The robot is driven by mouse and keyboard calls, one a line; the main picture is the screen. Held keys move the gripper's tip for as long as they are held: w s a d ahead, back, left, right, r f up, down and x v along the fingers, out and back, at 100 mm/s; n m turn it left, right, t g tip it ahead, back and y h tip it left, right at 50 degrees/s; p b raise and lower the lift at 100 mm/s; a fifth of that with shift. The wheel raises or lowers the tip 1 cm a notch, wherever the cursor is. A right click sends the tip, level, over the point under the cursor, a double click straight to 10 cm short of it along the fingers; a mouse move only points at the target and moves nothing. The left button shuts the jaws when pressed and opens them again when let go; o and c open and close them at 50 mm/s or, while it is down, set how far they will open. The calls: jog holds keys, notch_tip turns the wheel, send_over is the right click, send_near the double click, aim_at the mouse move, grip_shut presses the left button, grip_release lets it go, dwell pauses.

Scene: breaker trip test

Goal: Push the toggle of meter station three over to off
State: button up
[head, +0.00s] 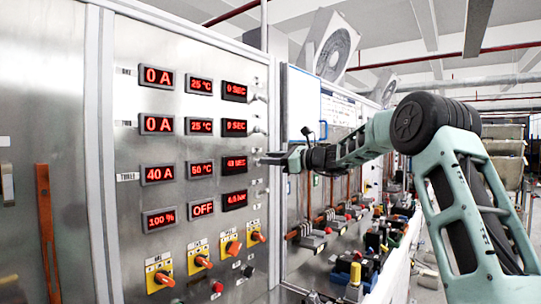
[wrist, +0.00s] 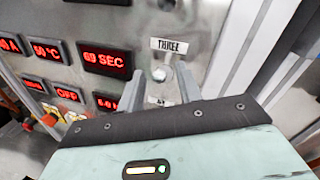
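Meter station three is the third row of red displays on the steel panel (head: 230,61), with a current display reading 40 A (head: 160,174). In the wrist view a label reading THREE (wrist: 172,45) sits above a small round silver toggle (wrist: 160,74). My gripper (head: 262,160) is at the right end of that row, close to the panel. In the wrist view its two fingers stand apart (wrist: 158,88), with the toggle showing between and just beyond their tips. I cannot tell whether they touch it. The toggle's tilt is unclear.
Silver toggles of the upper rows (head: 258,98) stick out above my gripper. Yellow-backed rotary switches (head: 160,272) line the panel's bottom. A cluttered bench (head: 350,245) with cables and clamps runs right of the panel.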

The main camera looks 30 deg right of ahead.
jog(key=shift+w+a, duration=0.15)
jog(key=shift+c, duration=0.3)
grip_shut()
